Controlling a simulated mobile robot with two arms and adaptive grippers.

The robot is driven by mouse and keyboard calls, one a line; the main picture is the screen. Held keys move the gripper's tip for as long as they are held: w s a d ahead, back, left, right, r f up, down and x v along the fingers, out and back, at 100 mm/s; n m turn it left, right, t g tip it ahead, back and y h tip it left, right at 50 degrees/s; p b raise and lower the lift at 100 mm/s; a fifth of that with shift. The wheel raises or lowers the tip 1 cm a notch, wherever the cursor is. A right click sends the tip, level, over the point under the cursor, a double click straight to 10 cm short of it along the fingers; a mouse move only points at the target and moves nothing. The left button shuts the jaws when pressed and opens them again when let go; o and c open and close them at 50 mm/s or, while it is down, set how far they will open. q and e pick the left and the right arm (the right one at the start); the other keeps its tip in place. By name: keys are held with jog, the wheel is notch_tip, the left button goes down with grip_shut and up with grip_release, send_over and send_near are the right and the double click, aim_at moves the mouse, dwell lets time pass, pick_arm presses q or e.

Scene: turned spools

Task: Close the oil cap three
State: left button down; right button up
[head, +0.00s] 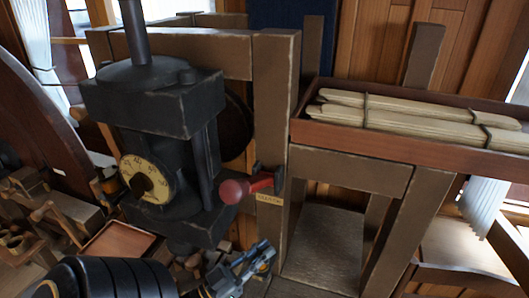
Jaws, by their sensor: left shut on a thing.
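A dark machine (155,105) with a heavy block on top and upright posts stands at left of centre. My left gripper (256,258) is low in the view, just below the machine's lower block. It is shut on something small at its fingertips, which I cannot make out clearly. I cannot pick out oil cap three for certain; it may be hidden by the gripper or too small to tell. My right gripper is not in view.
A red-knobbed lever (235,190) sticks out above the gripper. A cream dial (147,180) is on the machine's front. A wooden frame (273,130) stands beside it. A tray (400,144) of bundled wood strips is at right. Wooden parts (70,212) clutter the left.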

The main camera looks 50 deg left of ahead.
pick_arm(q)
jog(key=shift+s+a+m+g+h, duration=0.15)
jog(key=shift+m+h, duration=0.2)
jog(key=shift+h, duration=0.3)
jog(key=shift+a+m+g+h, duration=0.15)
jog(key=shift+m+h, duration=0.2)
jog(key=shift+h, duration=0.3)
jog(key=c, duration=1.3)
grip_release()
jog(key=shift+c, duration=0.2)
jog(key=s+a+f, duration=0.1)
jog(key=s+a, duration=0.1)
jog(key=s, duration=0.6)
jog(key=s+a, duration=0.2)
jog(key=s, duration=0.6)
jog(key=shift+a+f, duration=0.4)
